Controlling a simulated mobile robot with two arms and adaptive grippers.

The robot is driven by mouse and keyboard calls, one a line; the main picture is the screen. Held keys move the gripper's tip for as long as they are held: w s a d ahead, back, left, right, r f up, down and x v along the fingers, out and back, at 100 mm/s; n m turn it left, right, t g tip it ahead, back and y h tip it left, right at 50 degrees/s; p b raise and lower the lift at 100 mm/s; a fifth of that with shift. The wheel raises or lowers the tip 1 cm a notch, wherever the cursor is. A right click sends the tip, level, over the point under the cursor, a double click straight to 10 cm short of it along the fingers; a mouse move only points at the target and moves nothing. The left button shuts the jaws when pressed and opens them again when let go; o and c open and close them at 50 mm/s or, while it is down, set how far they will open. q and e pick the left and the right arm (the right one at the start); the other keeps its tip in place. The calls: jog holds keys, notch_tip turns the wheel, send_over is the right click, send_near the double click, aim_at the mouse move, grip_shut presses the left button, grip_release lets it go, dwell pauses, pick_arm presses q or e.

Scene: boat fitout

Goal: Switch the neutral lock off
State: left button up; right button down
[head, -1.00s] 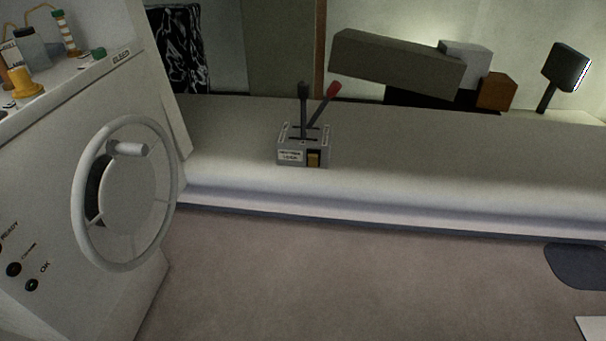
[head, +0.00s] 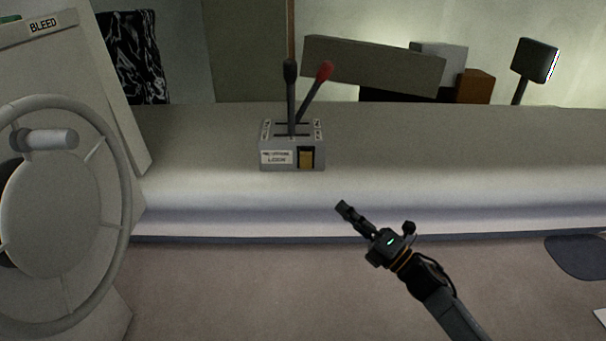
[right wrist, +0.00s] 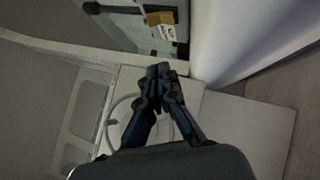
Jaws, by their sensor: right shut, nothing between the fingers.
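The grey control box (head: 291,147) stands on the bench, with a black lever (head: 290,95) and a red-knobbed lever (head: 316,85) rising from its top. Its front has a label that reads LOCK and, to the right of it, the amber neutral lock switch (head: 306,159). The switch also shows near the top of the right wrist view (right wrist: 158,18). My right gripper (head: 342,205) is shut and empty, in front of the bench, below and right of the box, apart from it. Its closed fingers show in the right wrist view (right wrist: 160,70). My left gripper is out of view.
A white console with a steering wheel (head: 127,190) stands at the left. The bench top (head: 450,150) is clear to the right of the box. A long grey block (head: 375,65) and an orange-brown box (head: 475,87) sit behind it.

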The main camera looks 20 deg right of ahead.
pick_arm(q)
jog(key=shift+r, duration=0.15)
pick_arm(e)
jog(key=shift+r, duration=0.2)
send_near(302, 157)
jog(key=a, duration=0.4)
jog(key=w, duration=0.1)
jog(key=w+r, duration=0.1)
jog(key=w, duration=0.1)
jog(key=w+d+r, duration=0.1)
jog(key=shift+w+b, duration=0.35)
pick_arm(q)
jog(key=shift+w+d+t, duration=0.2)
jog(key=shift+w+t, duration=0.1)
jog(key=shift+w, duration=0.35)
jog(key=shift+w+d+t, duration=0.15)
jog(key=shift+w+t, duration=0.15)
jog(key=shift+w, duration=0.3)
